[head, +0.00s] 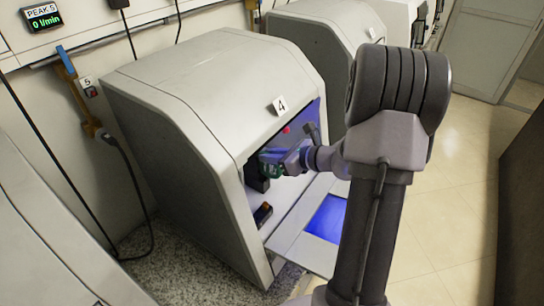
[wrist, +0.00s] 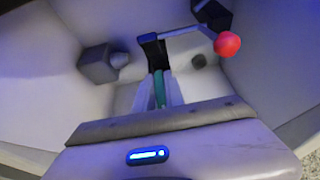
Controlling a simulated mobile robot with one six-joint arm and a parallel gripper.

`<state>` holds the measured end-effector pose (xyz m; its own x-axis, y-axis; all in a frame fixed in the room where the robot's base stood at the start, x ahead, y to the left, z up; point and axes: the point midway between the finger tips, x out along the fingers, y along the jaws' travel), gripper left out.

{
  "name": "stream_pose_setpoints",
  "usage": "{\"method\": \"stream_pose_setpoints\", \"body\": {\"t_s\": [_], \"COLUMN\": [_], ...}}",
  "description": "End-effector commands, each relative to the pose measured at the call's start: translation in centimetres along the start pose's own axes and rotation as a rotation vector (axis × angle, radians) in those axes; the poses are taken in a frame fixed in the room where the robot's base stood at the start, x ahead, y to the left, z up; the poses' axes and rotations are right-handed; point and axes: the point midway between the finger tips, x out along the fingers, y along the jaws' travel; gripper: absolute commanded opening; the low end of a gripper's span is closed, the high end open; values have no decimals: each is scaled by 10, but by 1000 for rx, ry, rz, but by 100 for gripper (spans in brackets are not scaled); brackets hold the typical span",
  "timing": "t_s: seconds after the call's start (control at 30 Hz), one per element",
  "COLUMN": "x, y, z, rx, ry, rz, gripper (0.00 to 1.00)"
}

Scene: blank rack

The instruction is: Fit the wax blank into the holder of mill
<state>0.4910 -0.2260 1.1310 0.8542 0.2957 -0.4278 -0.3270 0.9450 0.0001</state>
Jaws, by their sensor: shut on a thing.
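My gripper (head: 284,161) reaches into the open front of the mill marked 4 (head: 215,95). It is shut on the teal wax blank (head: 270,167). In the wrist view the blank (wrist: 159,90) shows edge-on as a thin strip between the fingers of my gripper (wrist: 158,100). The dark holder (wrist: 152,46) is straight beyond the blank, with an arm running right to a red knob (wrist: 228,43). The blank's far edge appears close to the holder or at it; I cannot tell whether it is seated. The red knob also shows in the head view (head: 286,130).
A grey blocky part (wrist: 98,64) juts out inside the chamber, left of the holder. A small dark object with orange (head: 262,214) lies at the front of the opening. The lowered door (head: 300,248) lies below my arm. Another machine (head: 325,35) stands behind.

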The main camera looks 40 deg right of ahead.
Motion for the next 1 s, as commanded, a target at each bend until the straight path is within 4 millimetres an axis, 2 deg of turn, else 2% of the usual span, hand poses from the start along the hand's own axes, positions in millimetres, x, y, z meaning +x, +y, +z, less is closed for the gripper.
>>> {"method": "stream_pose_setpoints", "body": {"t_s": [0.33,0.37,0.47,0.5,0.83,0.93,1.0], "x": [9,9,9,9,5,-8,-25], "y": [0,0,0,0,0,-1,-1], "z": [1,1,1,1,1,2,3], "rx": [1,1,1,1,1,1,1], "ry": [0,-1,0,0,0,0,0], "rz": [1,0,0,0,-1,-3,-4], "gripper": [0,16,36,40,40,40,40]}}
